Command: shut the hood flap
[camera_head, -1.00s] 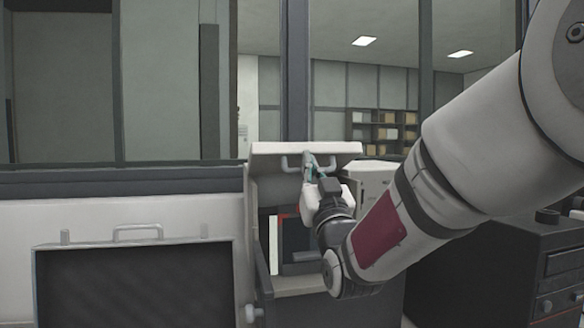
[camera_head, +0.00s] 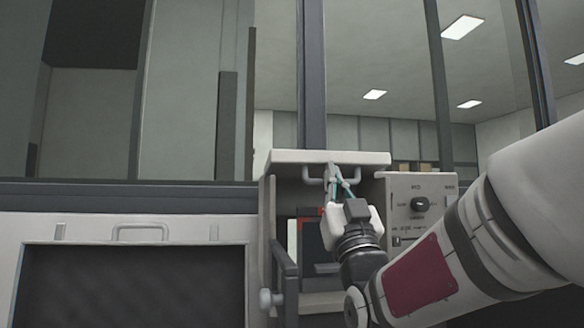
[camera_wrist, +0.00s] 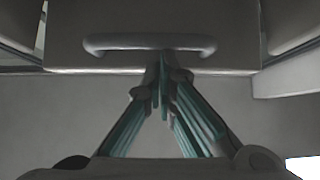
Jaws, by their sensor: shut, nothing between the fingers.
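The hood flap (camera_head: 290,160) is a light panel raised at the top of the press housing, seen nearly edge-on in the head view, with the box below it open. Its grey bar handle (camera_head: 312,178) hangs from its underside. In the wrist view the flap (camera_wrist: 150,22) fills the top and the handle (camera_wrist: 150,43) runs across it. My gripper (camera_head: 334,170) is shut and empty, its fingertips at the handle's middle. In the wrist view the fingertips (camera_wrist: 161,62) meet just under the bar; whether they touch it I cannot tell.
A control panel with a black knob (camera_head: 419,204) stands right of the opening. A dark side lever (camera_head: 285,262) is at the housing's left. A dark-windowed panel with a handle (camera_head: 140,229) is further left. Window frames rise behind.

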